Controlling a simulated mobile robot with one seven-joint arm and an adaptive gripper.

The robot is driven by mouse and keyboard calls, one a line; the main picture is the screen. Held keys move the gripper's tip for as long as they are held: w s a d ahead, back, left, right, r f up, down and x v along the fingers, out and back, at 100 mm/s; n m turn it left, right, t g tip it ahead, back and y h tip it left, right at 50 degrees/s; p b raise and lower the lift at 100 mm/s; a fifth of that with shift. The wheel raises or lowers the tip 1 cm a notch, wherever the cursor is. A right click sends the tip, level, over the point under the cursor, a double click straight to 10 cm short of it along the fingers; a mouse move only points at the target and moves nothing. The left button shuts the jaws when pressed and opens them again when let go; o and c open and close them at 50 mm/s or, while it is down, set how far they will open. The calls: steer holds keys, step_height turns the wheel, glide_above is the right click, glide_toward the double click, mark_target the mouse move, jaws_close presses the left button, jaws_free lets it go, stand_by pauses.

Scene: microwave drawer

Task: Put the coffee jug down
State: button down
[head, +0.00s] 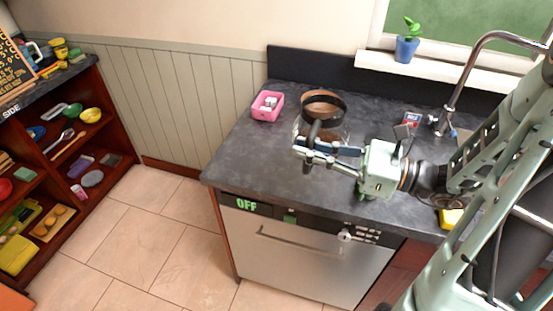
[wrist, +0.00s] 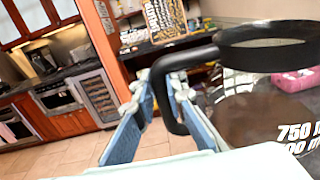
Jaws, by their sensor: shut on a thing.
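The coffee jug (head: 323,97) is a clear glass pot with a black rim band, a black handle and brown contents. In the head view it is at the counter's (head: 262,160) left part, upright or nearly so. I cannot tell whether its base touches the counter. My gripper (head: 303,148) is shut on the jug's handle from the front right. In the wrist view the handle passes between the blue fingers (wrist: 158,98), and the jug (wrist: 240,115) shows white volume marks. My gripper hides part of the jug's lower side in the head view.
A pink container (head: 267,106) with white pieces stands close left of the jug. A small red and blue item (head: 411,119) and the tap (head: 452,100) are to the right. The counter's front left is clear. A potted plant (head: 407,45) is on the sill. A dishwasher (head: 300,255) is below.

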steer(key=shift+r, duration=0.1)
steer(key=w+a+f, duration=0.9)
steer(key=a+f, duration=0.1)
steer(key=f, duration=0.2)
steer(key=shift+w+f+p, duration=0.3)
steer(key=shift+w+p, duration=0.1)
steer(key=shift+f, duration=0.15)
steer(key=c, duration=2)
jaws_free()
steer(key=shift+o, duration=0.2)
steer(key=shift+f, duration=0.1)
steer(key=b+v, duration=0.2)
steer(key=v, duration=0.5)
step_height(320, 180, up, 8)
steer(key=shift+s+d+p, duration=0.15)
steer(key=shift+d+p, duration=0.05)
steer(key=shift+p, duration=0.1)
